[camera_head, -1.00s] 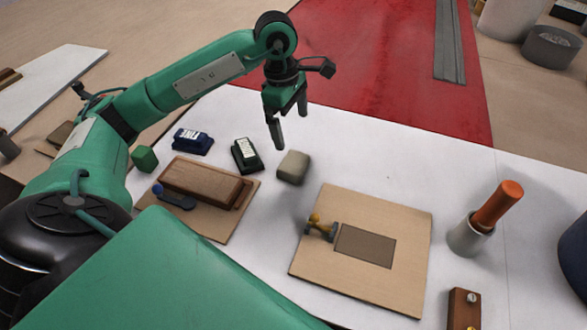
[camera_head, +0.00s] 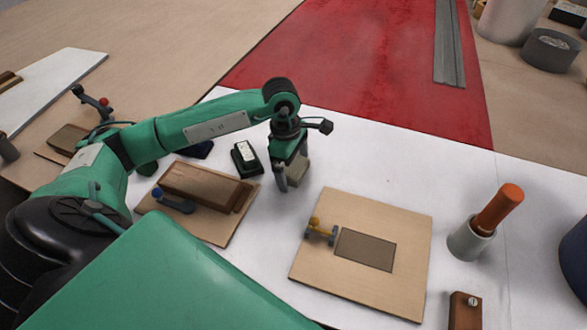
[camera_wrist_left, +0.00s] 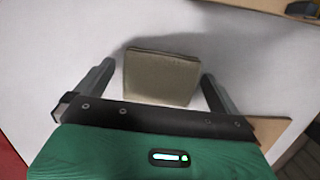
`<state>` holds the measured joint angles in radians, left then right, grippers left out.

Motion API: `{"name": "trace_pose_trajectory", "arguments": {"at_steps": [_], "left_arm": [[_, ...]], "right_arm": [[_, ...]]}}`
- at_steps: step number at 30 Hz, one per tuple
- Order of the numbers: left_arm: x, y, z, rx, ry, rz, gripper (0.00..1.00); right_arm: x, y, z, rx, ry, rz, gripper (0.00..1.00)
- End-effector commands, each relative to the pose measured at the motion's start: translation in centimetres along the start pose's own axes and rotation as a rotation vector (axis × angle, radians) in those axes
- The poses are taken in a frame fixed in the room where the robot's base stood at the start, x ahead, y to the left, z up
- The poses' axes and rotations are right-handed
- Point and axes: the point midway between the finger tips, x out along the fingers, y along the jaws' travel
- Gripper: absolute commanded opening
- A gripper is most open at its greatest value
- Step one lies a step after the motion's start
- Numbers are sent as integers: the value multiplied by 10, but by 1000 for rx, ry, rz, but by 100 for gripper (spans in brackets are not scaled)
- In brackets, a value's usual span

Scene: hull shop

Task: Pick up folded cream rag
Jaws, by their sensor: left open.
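The folded cream rag (camera_head: 298,171) lies on the white table, partly hidden behind my left gripper (camera_head: 290,178) in the head view. In the left wrist view the rag (camera_wrist_left: 160,78) is a beige, roughly square block between the two fingers. My left gripper (camera_wrist_left: 155,85) is open, with one finger on each side of the rag and a gap visible on both sides. I cannot tell exactly how far the fingertips are from the tabletop. My right gripper is not in view.
A dark green block with a white label (camera_head: 246,158) stands just left of the gripper. A brown wooden box (camera_head: 200,184) sits on a board further left. A tan board (camera_head: 355,288) with a dark rectangle lies at right. An orange-handled tool stands in a grey cup (camera_head: 470,240).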

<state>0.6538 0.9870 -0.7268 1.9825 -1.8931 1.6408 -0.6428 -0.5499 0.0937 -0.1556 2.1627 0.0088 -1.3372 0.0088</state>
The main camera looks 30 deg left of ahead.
Motion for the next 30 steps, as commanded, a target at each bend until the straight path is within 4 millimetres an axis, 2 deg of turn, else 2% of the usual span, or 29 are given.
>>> {"name": "trace_pose_trajectory", "arguments": {"at_steps": [5,12,23,26,30], "left_arm": [[0,0,0,0,0,0,100],[0,0,0,0,0,0,55],[-4,1,0,0,0,2,54],[-12,1,2,1,0,4,54],[-32,1,5,1,0,5,54]], "right_arm": [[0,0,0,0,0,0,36],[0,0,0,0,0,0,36],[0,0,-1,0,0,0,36],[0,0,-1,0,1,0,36],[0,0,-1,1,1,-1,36]]}}
